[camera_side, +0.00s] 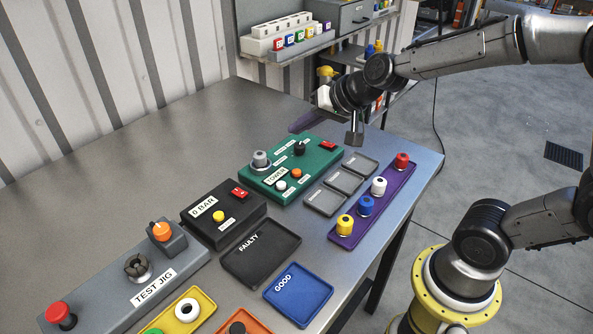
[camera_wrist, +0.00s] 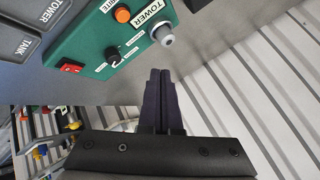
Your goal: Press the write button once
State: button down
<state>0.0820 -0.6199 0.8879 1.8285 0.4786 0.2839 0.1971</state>
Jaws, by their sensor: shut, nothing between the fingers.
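The green TOWER box (camera_side: 291,168) stands on the grey table. It carries an orange button (camera_side: 296,173), a white button (camera_side: 281,186), a grey knob, a black knob and a red switch. In the wrist view the orange button (camera_wrist: 122,15) is at the top of the green box, with a partly legible label ending in "RITE" close by. The white button is not seen there. My gripper (camera_side: 298,127) is above and behind the box, tilted toward the corrugated wall. Its dark fingers (camera_wrist: 160,75) are together, empty and clear of the box.
Left of the box is a black 0 BAR box (camera_side: 222,212); the grey TEST JIG (camera_side: 120,285) is farther left. Three small grey trays (camera_side: 324,201) and a purple rack (camera_side: 376,213) with coloured pegs lie to the right. The table behind the boxes is clear.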

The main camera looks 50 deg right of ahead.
jog(key=shift+f, duration=4.4)
jog(key=shift+f, duration=0.15)
jog(key=shift+f, duration=0.25)
jog(key=shift+f, duration=0.4)
jog(key=shift+r, duration=0.8)
jog(key=shift+r, duration=2.5)
